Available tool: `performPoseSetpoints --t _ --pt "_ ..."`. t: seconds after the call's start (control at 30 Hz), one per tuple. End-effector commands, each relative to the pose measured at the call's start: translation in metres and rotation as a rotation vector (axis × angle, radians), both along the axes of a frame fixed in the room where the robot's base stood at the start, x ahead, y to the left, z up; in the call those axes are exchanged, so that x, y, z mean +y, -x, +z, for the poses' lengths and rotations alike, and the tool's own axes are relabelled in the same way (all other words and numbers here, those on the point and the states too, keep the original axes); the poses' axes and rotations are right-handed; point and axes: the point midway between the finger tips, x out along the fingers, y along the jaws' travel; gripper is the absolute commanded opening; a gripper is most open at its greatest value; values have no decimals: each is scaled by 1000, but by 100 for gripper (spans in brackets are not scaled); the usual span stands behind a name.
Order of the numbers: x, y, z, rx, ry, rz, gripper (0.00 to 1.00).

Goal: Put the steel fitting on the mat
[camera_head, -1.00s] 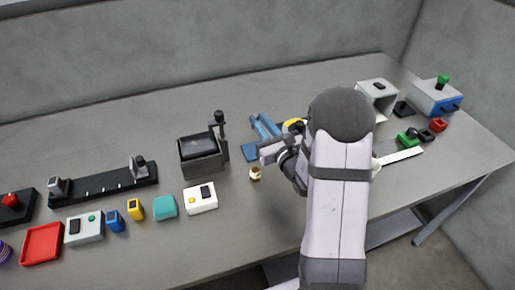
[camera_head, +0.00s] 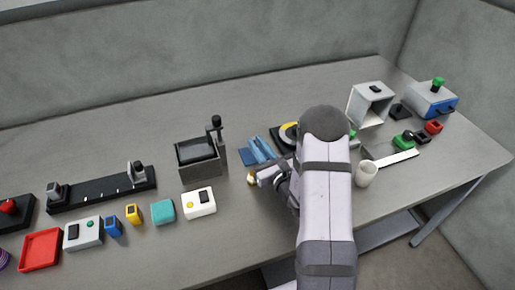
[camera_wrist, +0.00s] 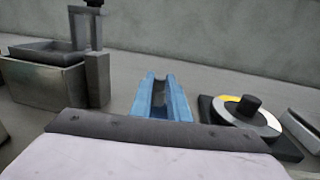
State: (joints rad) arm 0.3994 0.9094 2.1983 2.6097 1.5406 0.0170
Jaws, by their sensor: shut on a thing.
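A small brass-coloured fitting with a pale top (camera_head: 251,179) is at the tips of my gripper (camera_head: 257,178), low over the table in front of the blue channel block. It is the only small fitting I make out near the jaws, and its colour looks more brass than steel. My gripper is shut on it; whether it still touches the table I cannot tell. In the wrist view the jaws and the fitting are hidden behind a pale and dark part of my own. No thing is clearly a mat; a flat blue piece (camera_head: 247,157) lies beside the blue channel block (camera_head: 262,149).
A grey metal box with a post (camera_head: 200,158) stands left of the block. A disc on a dark base (camera_wrist: 247,115) is to its right, beside my arm. A white button box (camera_head: 199,203) is at front left.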

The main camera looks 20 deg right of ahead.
Motion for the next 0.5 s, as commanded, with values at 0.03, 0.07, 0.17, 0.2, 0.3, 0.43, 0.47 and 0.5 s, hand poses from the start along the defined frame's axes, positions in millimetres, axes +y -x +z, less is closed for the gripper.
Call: performPoseSetpoints --t 0.03,0.07,0.17,0.2,0.3,0.43,0.47,0.5 --pt "0 0 -6 0 -2 0 0" --pt "0 0 -8 0 -2 0 0" --pt "0 0 -15 0 -1 0 0" --pt "0 0 -17 -1 -1 0 0" --pt "0 0 -18 -2 0 0 0" --pt "0 0 -17 -2 0 0 0" --pt "0 0 -17 -2 0 0 0" --pt "0 0 -18 -2 0 0 0"
